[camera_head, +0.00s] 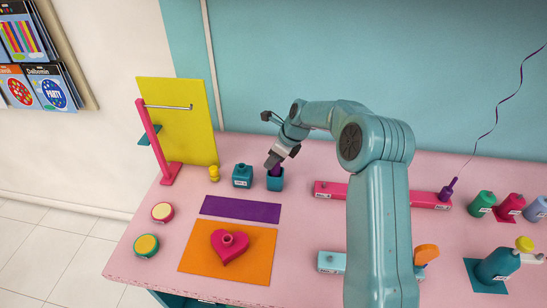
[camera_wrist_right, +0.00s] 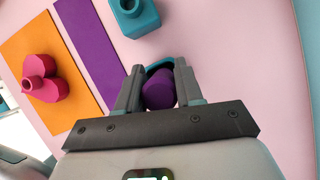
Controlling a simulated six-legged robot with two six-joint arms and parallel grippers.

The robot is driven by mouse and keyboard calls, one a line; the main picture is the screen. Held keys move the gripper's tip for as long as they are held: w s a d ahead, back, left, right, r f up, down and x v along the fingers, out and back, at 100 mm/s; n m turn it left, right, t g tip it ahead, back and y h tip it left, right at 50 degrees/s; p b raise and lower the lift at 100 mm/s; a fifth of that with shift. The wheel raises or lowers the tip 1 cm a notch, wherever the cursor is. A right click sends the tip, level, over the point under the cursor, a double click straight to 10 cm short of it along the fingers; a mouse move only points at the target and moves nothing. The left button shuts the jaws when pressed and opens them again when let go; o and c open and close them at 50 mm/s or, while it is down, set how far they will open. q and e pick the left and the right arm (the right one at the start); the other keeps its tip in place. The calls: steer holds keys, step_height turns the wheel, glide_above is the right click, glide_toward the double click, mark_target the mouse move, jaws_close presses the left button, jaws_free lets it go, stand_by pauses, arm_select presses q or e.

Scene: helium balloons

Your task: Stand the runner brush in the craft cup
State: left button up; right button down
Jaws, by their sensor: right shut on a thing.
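The purple runner brush (camera_head: 276,171) is in the mouth of the teal craft cup (camera_head: 275,183), beside a similar teal block with a short neck (camera_head: 242,176). My right gripper (camera_head: 277,160) is above the cup and shut on the brush. In the right wrist view, the brush (camera_wrist_right: 159,90) sits between both fingers (camera_wrist_right: 158,87), with part of the cup's teal rim (camera_wrist_right: 154,69) behind it. The brush's lower end is hidden, so I cannot tell how deep it sits. My left gripper is not in view.
A purple strip (camera_head: 240,209) and an orange mat (camera_head: 205,256) with a pink heart (camera_head: 229,246) lie in front of the cup. A pink stand (camera_head: 156,143) is to the left. A pink bar (camera_head: 332,190) and several bottles (camera_head: 481,204) are to the right.

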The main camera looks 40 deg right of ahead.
steer(key=shift+f, duration=0.15)
stand_by(0.5)
steer(key=shift+f+b, duration=0.35)
steer(key=shift+f, duration=0.25)
jaws_free()
steer(key=shift+r, duration=0.1)
steer(key=p+v, duration=0.4)
steer(key=v, duration=0.5)
stand_by(1.1)
stand_by(0.3)
steer(key=shift+s, duration=0.1)
